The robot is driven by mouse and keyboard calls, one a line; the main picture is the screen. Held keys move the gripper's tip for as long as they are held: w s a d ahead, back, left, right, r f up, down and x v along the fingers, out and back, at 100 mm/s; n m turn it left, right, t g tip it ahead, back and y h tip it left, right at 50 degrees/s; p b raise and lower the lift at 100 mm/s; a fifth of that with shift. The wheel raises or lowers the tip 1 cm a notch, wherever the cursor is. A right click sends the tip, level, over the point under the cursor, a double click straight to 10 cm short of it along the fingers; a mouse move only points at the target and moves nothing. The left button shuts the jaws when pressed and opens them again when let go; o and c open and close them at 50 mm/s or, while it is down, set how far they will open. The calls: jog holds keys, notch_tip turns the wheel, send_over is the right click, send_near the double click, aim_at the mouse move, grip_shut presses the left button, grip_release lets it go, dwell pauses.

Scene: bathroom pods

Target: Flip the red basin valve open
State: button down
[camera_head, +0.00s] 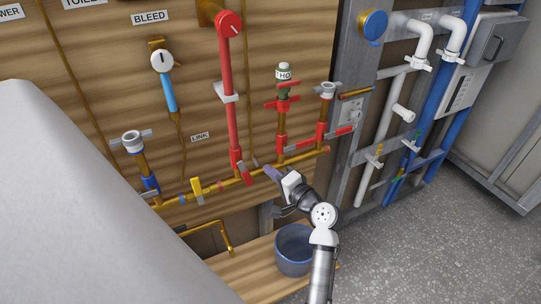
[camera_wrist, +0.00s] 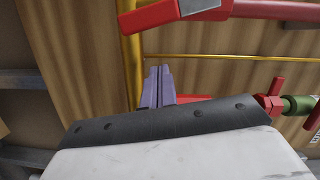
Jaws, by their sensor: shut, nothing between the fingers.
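Several red valves sit on the brass manifold, and I cannot read which is the basin one. A red valve on the middle branch (camera_head: 281,145) is closest to my gripper (camera_head: 268,169); part of it shows red behind the fingers in the wrist view (camera_wrist: 193,98). My purple fingers (camera_wrist: 158,72) are together and empty, in front of the brass pipe (camera_wrist: 131,65). I cannot tell whether they touch the red part. Another red valve (camera_head: 237,164), with a grey-tipped lever, is at the foot of the red vertical pipe; its lever shows in the wrist view (camera_wrist: 160,14).
A red lever (camera_head: 338,132) is on the right branch. A yellow valve (camera_head: 196,187) and a blue valve (camera_head: 150,185) are to the left. A dark blue bucket (camera_head: 293,250) stands below my gripper. Grey framing (camera_head: 352,75) bounds the panel at right; floor is open beyond.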

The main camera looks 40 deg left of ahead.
jog(key=s+d+b, duration=0.1)
jog(key=d+b, duration=0.2)
jog(key=d, duration=0.7)
jog(key=shift+s+r, duration=0.2)
jog(key=shift+r, duration=0.15)
